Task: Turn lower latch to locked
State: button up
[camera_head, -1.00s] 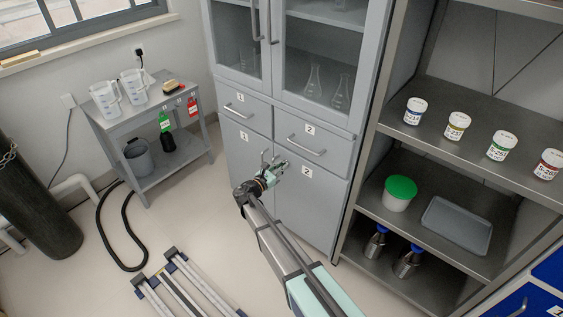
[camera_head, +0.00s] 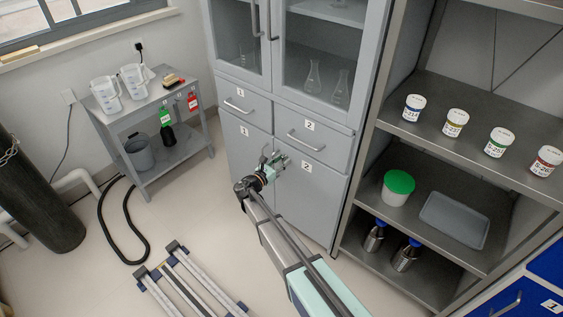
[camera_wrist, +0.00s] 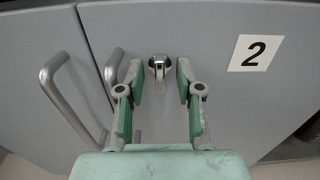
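The lower latch (camera_wrist: 159,68) is a small chrome knob with a short lever on the lower cabinet door labelled 2. In the wrist view the lever hangs downward from its round base. My gripper (camera_wrist: 158,80) is open, with one green-padded finger on each side of the latch and gaps between. In the head view my gripper (camera_head: 274,160) is in front of the lower doors, and it hides the latch there. Two grey bar handles (camera_wrist: 68,97) stand left of the latch in the wrist view.
Drawers with bar handles (camera_head: 305,142) are above the lower doors. A metal shelf unit (camera_head: 385,160) with jars and a tray stands at the right. A small grey trolley (camera_head: 150,178) stands at the left, with a black hose on the floor beside it.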

jog(key=v, duration=1.2)
dwell(0.5)
